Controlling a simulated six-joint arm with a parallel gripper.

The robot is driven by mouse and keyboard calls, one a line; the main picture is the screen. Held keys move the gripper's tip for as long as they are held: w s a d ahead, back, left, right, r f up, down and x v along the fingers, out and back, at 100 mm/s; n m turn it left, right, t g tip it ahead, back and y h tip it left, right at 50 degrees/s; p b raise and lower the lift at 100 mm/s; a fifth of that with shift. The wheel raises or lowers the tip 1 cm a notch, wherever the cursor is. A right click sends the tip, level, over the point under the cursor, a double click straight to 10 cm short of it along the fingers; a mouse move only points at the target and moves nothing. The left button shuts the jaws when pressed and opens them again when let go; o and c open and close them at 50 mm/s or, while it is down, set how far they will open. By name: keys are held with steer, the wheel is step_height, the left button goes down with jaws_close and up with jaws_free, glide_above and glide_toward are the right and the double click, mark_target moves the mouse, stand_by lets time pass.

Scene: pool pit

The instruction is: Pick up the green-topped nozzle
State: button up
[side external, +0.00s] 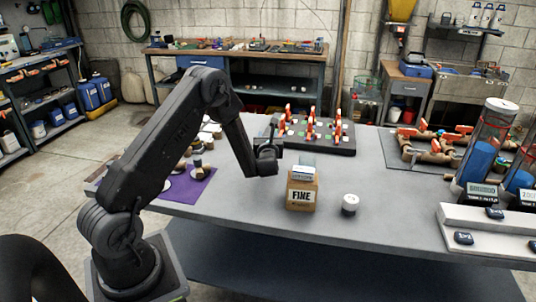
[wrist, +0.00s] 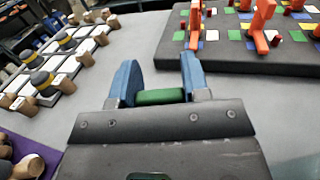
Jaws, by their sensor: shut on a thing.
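My gripper (side external: 270,152) is above the grey table, behind the FINE box and at the left end of the black board. In the wrist view its two blue fingers (wrist: 159,78) are closed on a green piece (wrist: 160,97), which looks like the top of the green-topped nozzle. The rest of the nozzle is hidden by the gripper body. In the side view the nozzle cannot be made out in the jaws.
The black board (side external: 338,150) with coloured squares and upright orange-red pieces stands close by. A brown FINE box (side external: 301,195) and a white-lidded jar (side external: 349,204) stand in front. A purple mat (side external: 190,192) lies left.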

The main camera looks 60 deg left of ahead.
steer(key=c, duration=0.3)
steer(key=shift+r, duration=0.15)
steer(key=shift+c, duration=0.2)
